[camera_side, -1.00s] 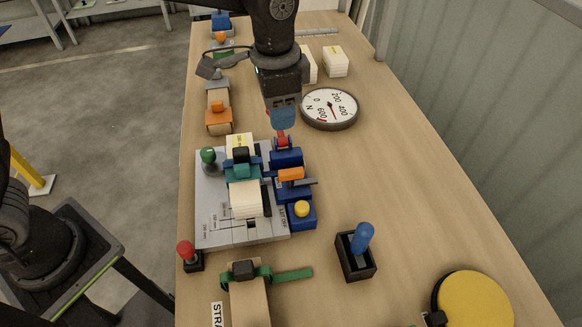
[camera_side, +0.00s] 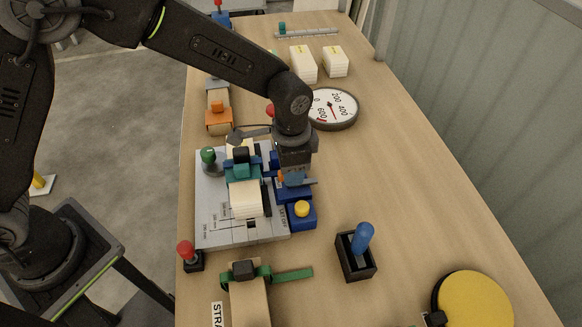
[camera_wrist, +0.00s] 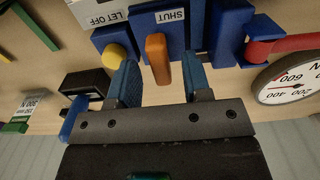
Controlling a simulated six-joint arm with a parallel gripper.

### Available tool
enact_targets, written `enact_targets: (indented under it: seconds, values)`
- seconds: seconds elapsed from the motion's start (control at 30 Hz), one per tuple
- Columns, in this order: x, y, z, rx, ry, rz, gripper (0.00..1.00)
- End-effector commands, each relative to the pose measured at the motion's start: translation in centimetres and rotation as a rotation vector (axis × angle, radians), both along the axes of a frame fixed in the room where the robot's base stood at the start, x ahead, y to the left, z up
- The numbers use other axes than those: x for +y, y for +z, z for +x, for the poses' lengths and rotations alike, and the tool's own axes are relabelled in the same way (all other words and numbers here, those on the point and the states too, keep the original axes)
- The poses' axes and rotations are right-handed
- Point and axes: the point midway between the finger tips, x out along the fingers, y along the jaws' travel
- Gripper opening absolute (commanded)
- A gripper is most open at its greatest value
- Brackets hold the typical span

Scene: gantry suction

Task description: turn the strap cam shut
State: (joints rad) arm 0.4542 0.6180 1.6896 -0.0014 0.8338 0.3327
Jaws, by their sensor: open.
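The orange handle (camera_wrist: 157,58) stands on a blue block beside a label reading SHUT (camera_wrist: 158,18), with LET OFF (camera_wrist: 99,10) to its left in the wrist view. My gripper (camera_wrist: 161,78) is open, with one blue finger on each side of the handle. A gap shows on both sides, and I cannot tell of any contact. In the side view my gripper (camera_side: 296,180) is low over the blue blocks and hides most of the handle. Near the front, a green strap or lever (camera_side: 291,274) and dark buckle (camera_side: 244,270) sit on a tan beam, near a partly cut-off STRA label (camera_side: 217,314).
A yellow button (camera_side: 302,208) on a blue block is close by, as is the grey plate (camera_side: 212,225) with white blocks. A black box with a blue stick (camera_side: 362,237), a round gauge (camera_side: 335,107) and a yellow disc (camera_side: 476,302) stand around. The right bench is mostly clear.

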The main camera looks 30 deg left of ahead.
Motion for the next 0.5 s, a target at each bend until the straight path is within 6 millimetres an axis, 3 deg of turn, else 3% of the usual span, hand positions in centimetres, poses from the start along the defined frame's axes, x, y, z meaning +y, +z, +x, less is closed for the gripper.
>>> enact_targets:
  seconds: [0.4, 0.5]
  values:
    - [0.01, -0.95, -0.01, 0.0, 0.0, 0.0, 0.45]
    - [0.01, -0.94, -0.01, 0.0, 0.0, 0.0, 0.36]
